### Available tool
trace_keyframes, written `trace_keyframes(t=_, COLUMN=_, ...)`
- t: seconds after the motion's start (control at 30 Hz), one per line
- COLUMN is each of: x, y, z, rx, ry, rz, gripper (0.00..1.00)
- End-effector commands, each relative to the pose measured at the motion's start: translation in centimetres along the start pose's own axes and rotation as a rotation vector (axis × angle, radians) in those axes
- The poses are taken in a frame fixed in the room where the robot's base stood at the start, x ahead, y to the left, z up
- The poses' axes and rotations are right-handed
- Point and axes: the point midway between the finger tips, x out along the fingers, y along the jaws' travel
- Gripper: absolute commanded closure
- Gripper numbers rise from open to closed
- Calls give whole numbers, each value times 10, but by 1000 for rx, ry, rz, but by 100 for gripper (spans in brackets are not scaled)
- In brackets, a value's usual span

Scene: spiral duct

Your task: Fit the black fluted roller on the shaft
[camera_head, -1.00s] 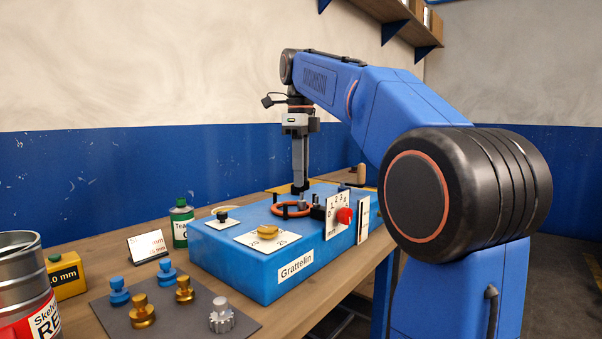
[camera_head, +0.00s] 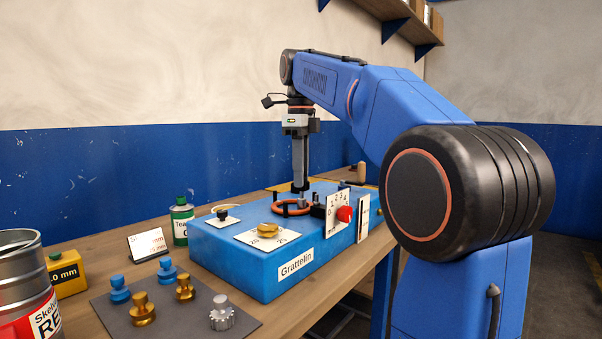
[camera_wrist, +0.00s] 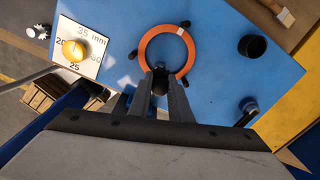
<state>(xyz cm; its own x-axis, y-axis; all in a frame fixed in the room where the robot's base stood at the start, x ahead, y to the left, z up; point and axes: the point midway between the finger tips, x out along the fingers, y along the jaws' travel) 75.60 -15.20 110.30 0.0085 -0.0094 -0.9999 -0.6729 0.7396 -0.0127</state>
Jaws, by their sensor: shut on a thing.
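My gripper (camera_head: 300,188) points straight down over the blue machine (camera_head: 235,255) marked "Grattelin". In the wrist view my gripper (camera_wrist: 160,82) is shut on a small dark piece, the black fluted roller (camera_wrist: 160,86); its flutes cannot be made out. The fingers hide most of it. It is at the near edge of the orange ring (camera_wrist: 150,42) in that view. In the head view a short grey post, seemingly the shaft (camera_head: 302,200), shows just under the fingertips beside the orange ring (camera_head: 279,211). I cannot tell whether roller and shaft touch.
A dark mat (camera_head: 190,328) holds blue, brass and silver rollers. A black cylinder (camera_wrist: 252,46) is right of the ring.

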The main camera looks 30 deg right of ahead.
Motion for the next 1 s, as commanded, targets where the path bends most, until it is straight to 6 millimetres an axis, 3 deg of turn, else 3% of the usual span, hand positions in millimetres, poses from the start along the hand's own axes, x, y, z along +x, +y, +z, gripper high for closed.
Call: trace_keyframes(t=1.0, x=9, y=0, z=0, rx=0, ry=0, rz=0, gripper=100)
